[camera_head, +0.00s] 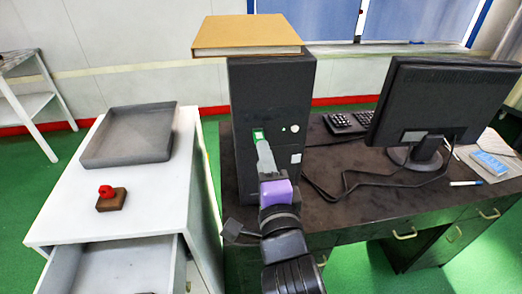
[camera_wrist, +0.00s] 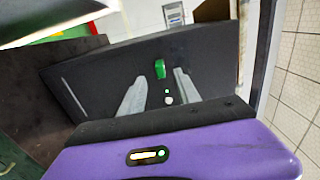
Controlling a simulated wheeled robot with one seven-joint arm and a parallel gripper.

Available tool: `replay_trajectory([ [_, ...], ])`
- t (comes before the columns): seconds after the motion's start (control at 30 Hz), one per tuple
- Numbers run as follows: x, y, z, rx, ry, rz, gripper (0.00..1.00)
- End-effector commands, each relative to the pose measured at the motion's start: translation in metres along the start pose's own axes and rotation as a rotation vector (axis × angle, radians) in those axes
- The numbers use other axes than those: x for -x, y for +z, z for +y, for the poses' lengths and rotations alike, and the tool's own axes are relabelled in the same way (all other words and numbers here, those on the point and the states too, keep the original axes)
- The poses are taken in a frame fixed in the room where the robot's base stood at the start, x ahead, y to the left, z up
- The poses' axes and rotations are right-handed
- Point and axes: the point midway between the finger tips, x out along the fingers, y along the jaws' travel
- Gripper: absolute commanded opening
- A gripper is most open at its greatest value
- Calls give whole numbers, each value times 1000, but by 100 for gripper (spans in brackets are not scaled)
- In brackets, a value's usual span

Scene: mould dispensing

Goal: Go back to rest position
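My gripper (camera_head: 261,146) has a purple body and pale grey fingers. In the head view it reaches up to the front of a black computer tower (camera_head: 275,88). In the wrist view the fingers of my gripper (camera_wrist: 160,84) stand apart with a gap between them. A small green piece (camera_wrist: 159,68) on the tower's dark face (camera_wrist: 215,60) shows in that gap, with no finger visibly closed on it. In the head view the green piece (camera_head: 258,132) is right at the fingertips; I cannot tell whether they touch it.
A tan board (camera_head: 247,35) lies on the tower. A monitor (camera_head: 445,95), keyboard (camera_head: 349,122) and loose cables (camera_head: 375,188) are on the dark desk. At left, a white cabinet (camera_head: 75,215) with an open drawer (camera_head: 110,272) bears a grey tray (camera_head: 128,140) and a red button (camera_head: 106,191).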

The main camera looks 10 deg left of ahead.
Motion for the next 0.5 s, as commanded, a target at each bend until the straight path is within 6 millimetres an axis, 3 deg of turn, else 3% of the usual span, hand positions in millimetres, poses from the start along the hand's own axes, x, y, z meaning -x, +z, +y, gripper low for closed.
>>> replay_trajectory([
  [0.1, 12, 0, 1, -1, -1, -1, 39],
  [0.33, 17, 0, 0, 12, 0, 0, 39],
  [0.5, 18, 4, -11, 168, -44, -15, 39],
])
